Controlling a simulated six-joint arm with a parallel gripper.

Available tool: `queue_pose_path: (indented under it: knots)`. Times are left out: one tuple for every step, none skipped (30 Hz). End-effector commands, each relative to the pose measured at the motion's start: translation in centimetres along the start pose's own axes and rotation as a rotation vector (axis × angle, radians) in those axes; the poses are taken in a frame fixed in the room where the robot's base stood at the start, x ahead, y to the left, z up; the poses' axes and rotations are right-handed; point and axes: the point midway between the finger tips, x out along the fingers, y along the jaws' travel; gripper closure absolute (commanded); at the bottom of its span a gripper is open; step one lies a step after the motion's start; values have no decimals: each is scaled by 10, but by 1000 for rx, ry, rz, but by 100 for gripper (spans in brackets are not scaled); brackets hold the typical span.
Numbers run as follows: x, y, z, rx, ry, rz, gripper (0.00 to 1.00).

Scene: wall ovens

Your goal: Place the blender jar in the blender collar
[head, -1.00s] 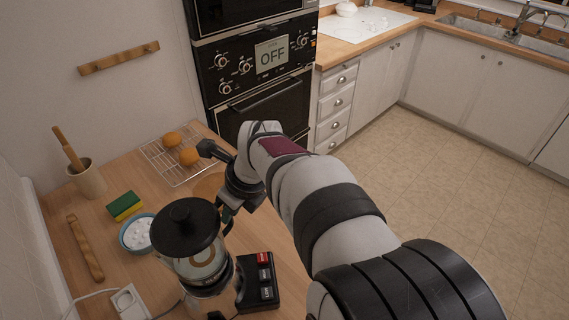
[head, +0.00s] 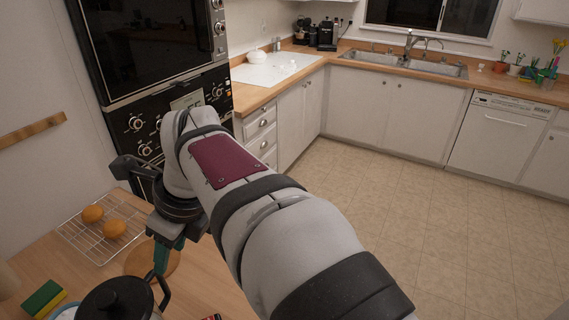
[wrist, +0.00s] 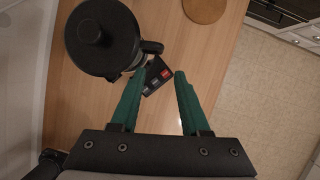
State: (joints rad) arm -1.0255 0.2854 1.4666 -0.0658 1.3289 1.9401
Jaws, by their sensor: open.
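The blender jar shows its round black lid (head: 116,300) at the bottom edge of the head view, with the jar body cut off. In the wrist view the lid (wrist: 102,36) is at upper left, seen from above, and hides most of the jar below. The jar's black handle (wrist: 151,47) points right, near the left fingertip. My gripper (wrist: 158,73) is open, its two green fingers apart with nothing clearly between them. Below them is the dark blender base (wrist: 153,77) with a red button. The collar is hidden, so I cannot tell how the jar sits in it.
A wire rack (head: 103,228) with two orange round items lies on the wooden counter (head: 196,290). A green and yellow sponge (head: 42,299) lies at left. A round wooden board (wrist: 205,8) is beyond the gripper. The wall oven (head: 140,50) stands behind my arm.

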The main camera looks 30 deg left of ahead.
Motion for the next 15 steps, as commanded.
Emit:
queue_pose_path:
  knots:
    - [-3,0,0,0,-1,0,54]
    - [-4,0,0,0,-1,0,54]
    - [-5,0,0,0,0,0,54]
    - [-6,-1,-2,-3,1,-2,54]
    - [-9,-4,-8,-11,4,-6,54]
    - [-16,-10,-26,-38,13,-17,54]
    - [-24,-17,-46,-72,26,-28,54]
    - [-35,-23,-74,-117,43,-41,54]
    - [-50,-26,-119,-192,73,-55,54]
    - [-60,-24,-155,-259,99,-60,54]
    - [-68,-17,-192,-329,127,-60,54]
    - [-76,-1,-238,-427,159,-51,54]
    - [-79,14,-269,-498,182,-40,54]
    - [-79,31,-294,-566,199,-26,54]
    - [-77,54,-322,-647,216,-5,54]
